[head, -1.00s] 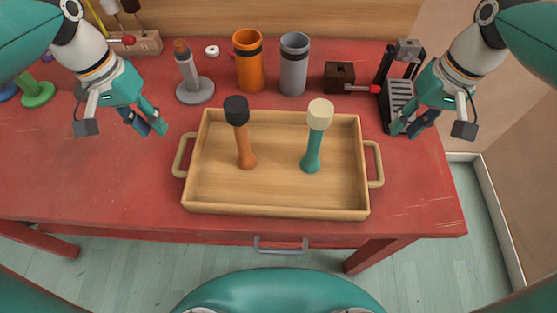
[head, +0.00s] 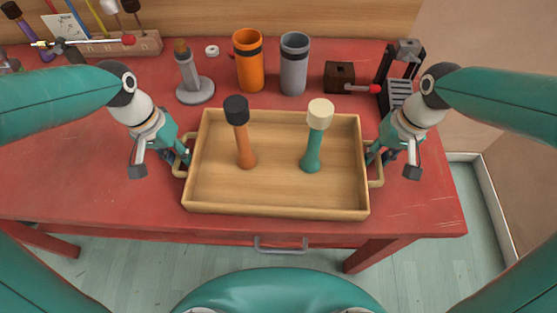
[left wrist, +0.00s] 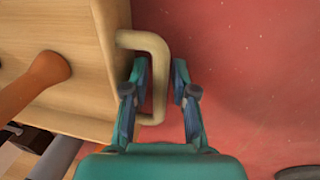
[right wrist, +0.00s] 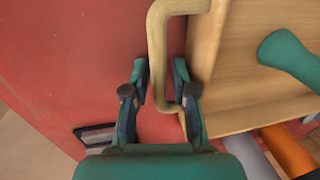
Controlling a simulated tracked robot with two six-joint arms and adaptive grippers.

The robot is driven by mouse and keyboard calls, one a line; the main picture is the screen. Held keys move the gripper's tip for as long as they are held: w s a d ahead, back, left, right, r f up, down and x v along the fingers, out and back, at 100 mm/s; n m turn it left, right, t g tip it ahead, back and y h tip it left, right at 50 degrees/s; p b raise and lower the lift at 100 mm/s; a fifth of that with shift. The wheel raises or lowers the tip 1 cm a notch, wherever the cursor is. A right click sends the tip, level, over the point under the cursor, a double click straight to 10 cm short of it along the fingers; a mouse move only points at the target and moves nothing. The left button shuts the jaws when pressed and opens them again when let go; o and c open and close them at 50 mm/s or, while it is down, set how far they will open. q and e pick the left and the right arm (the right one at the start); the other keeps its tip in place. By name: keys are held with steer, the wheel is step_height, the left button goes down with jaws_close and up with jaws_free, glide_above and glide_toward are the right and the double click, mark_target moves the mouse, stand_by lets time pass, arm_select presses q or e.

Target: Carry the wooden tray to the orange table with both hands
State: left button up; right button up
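The wooden tray (head: 275,211) sits on the red table, with an orange mallet with a black head (head: 242,135) and a teal mallet with a cream head (head: 314,138) standing in it. My left gripper (head: 184,160) is at the tray's left handle (left wrist: 157,60). In the left wrist view its open fingers (left wrist: 160,75) straddle the handle bar, with a gap visible. My right gripper (head: 378,158) is at the right handle (head: 378,182). In the right wrist view its open fingers (right wrist: 160,75) are on either side of the handle bar (right wrist: 156,50).
Behind the tray stand a grey-based post (head: 194,90), an orange cup (head: 249,65), a grey cup (head: 294,68), a dark box with a red-tipped crank (head: 340,76) and a black ridged stand (head: 397,92). The red table (head: 90,170) is clear left of the tray. No orange table shows.

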arm_select(q)
jaws_close()
arm_select(e)
jaws_close()
arm_select(q)
steer(key=shift+r, duration=0.2)
arm_select(e)
steer(key=shift+r, duration=0.2)
